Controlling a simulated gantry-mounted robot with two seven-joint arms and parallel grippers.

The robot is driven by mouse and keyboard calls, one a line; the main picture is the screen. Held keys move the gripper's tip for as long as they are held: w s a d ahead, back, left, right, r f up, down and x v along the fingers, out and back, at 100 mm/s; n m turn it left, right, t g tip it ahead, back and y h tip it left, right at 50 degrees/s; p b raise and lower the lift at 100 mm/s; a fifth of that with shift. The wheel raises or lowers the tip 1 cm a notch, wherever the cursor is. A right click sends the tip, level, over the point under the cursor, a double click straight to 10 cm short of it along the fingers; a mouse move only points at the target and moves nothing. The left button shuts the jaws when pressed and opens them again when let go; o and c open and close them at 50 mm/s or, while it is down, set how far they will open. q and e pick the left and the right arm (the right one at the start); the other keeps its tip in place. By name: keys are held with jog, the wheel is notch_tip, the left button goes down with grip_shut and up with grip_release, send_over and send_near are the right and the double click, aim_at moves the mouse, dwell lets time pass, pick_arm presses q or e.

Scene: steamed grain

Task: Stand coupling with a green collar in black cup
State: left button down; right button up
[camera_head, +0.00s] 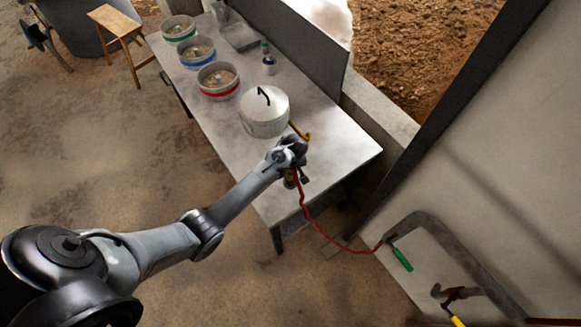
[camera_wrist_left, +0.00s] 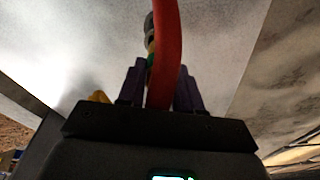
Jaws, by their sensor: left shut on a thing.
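My left gripper (camera_head: 297,158) is over the near end of the grey table (camera_head: 335,150), to the right of and below the white lidded pot. In the left wrist view its purple fingers (camera_wrist_left: 160,88) are shut around the coupling, with the red hose (camera_wrist_left: 166,50) running in front of them. The coupling (camera_wrist_left: 149,30) shows a grey metal end and a sliver of green and yellow behind the hose; the fingers and hose hide the rest. In the head view the red hose (camera_head: 306,207) hangs from the gripper. I cannot make out a black cup. My right gripper is not in view.
The white pot (camera_head: 265,119) stands close to the gripper, with a yellow bent piece (camera_head: 300,131) between them. Several banded bowls, a small bottle (camera_head: 269,66) and a dark back panel (camera_head: 290,40) are farther off. A green-handled tool (camera_head: 402,260) and hammer (camera_head: 453,293) lie lower right.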

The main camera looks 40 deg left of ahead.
pick_arm(q)
jog(key=shift+w+f, duration=0.1)
jog(key=shift+f, duration=0.2)
dwell(0.4)
dwell(0.4)
jog(key=shift+f, duration=0.25)
dwell(0.5)
jog(key=shift+f, duration=0.7)
jog(key=shift+f+b, duration=0.5)
dwell(0.7)
jog(key=shift+f, duration=0.35)
dwell(0.3)
jog(key=c, duration=0.7)
grip_release()
jog(key=shift+f, duration=0.1)
